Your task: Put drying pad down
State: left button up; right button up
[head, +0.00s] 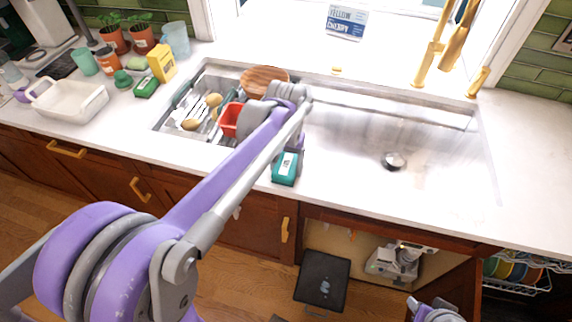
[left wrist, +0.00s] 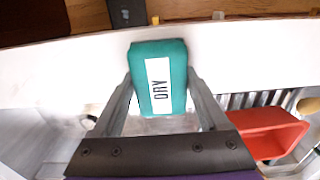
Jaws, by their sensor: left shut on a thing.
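The drying pad (head: 285,168) is a teal block with a white label. It is over the front rim of the sink, and I cannot tell if it touches the counter. In the left wrist view the pad (left wrist: 158,70) shows the word "DRY" on its label. My left gripper (left wrist: 160,88) is shut on it, with one grey finger on each side. In the head view the arm hides most of this gripper. A purple and grey part of my right arm (head: 434,312) shows at the bottom edge; its jaws are not clear.
The sink (head: 430,150) is empty on the right. A rack on the left holds utensils, a red container (head: 231,119) and a round wooden board (head: 265,80). A white dish (head: 68,100) stands on the left counter. The front counter strip (head: 400,198) is clear.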

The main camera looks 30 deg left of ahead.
aim_at(286, 165)
pick_arm(q)
jog(key=shift+f, duration=0.1)
jog(key=o, duration=1)
jog(key=shift+f, duration=0.15)
jog(key=o, duration=0.3)
jog(key=shift+o, duration=0.2)
jog(key=shift+r, duration=0.25)
notch_tip(286, 165, up, 12)
jog(key=p, duration=0.1)
jog(key=s+d+f+m+t, duration=0.1)
jog(key=s+d+f+t, duration=0.1)
jog(key=s+f, duration=0.5)
jog(key=s+d+f+m+t, duration=0.1)
jog(key=s+d+f+t, duration=0.2)
jog(key=s+f, duration=0.5)
jog(key=shift+s+d+m, duration=0.3)
jog(key=shift+s+d, duration=0.05)
jog(key=shift+d, duration=0.55)
